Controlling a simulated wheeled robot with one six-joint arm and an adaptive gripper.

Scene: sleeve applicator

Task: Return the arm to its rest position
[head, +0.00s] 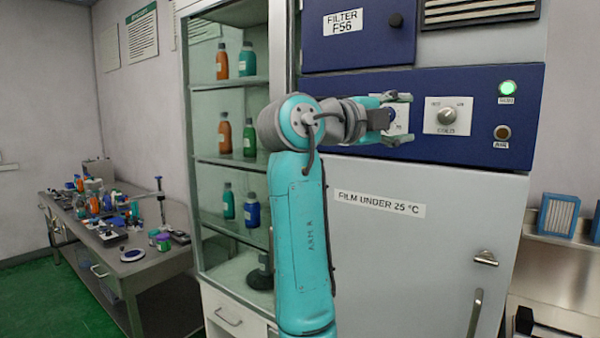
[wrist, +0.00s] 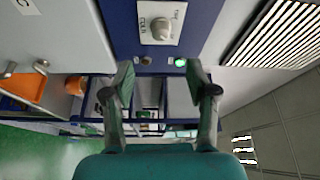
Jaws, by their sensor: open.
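My teal arm (head: 300,220) rises in the middle of the head view and bends to the right at its top. My gripper (head: 400,118) is in front of the machine's blue control panel, left of the knob (head: 447,116). In the wrist view my gripper (wrist: 160,82) has its two fingers spread apart with nothing between them. The knob (wrist: 162,30) shows beyond the fingers there, clear of them. My gripper hides part of the panel in the head view, including most of a white plate.
A lit green lamp (head: 508,88) and a dark button (head: 502,132) are on the panel's right. A glass cabinet (head: 205,170) with bottles stands left of my arm. A cluttered bench (head: 150,265) is farther left. A door handle (head: 475,312) sticks out at lower right.

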